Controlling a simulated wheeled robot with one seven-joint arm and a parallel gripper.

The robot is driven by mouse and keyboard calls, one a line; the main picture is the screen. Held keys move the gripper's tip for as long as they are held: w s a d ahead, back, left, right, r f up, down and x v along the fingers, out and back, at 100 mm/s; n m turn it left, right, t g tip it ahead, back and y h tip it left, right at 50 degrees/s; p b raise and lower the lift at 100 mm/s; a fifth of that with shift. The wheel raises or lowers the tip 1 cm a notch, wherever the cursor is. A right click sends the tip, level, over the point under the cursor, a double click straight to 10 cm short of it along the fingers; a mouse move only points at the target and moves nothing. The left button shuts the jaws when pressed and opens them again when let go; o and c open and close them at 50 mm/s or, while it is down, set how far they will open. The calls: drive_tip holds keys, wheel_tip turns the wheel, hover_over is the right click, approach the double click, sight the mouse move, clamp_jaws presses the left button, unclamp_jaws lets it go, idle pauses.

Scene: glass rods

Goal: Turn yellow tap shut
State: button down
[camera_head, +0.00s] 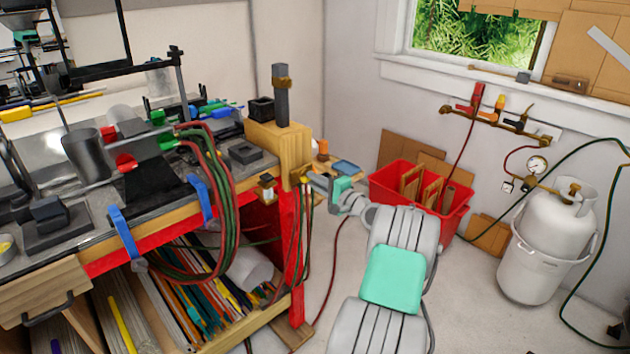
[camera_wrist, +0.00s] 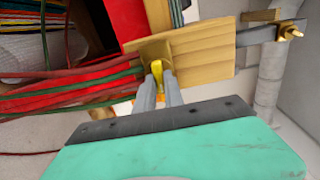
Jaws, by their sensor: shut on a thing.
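The yellow tap (camera_wrist: 157,71) is small and bright yellow. In the wrist view it sits at the end of a wooden block (camera_wrist: 195,58), where red and green hoses meet it. My gripper (camera_wrist: 160,88) has its two grey fingers closed on the tap's handle, one on each side. In the head view, my gripper (camera_head: 318,181) reaches from the right to the bench's right end, beside the wooden block (camera_head: 286,150). The tap is small there and partly hidden by the fingers. I cannot tell how far the handle is turned.
Red and green hoses (camera_wrist: 70,95) run close to the fingers. The cluttered workbench (camera_head: 110,255) fills the left. A red crate (camera_head: 450,222) stands behind my arm, and a white gas cylinder (camera_head: 555,228) stands at the right. Several valves sit on a wall pipe (camera_head: 495,122).

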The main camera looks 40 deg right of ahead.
drive_tip(key=c, duration=1.4)
unclamp_jaws()
drive_tip(key=shift+c, duration=0.2)
drive_tip(key=shift+s, duration=0.1)
drive_tip(key=s+b, duration=0.1)
drive_tip(key=s, duration=0.6)
drive_tip(key=shift+s, duration=0.35)
drive_tip(key=shift+d, duration=0.1)
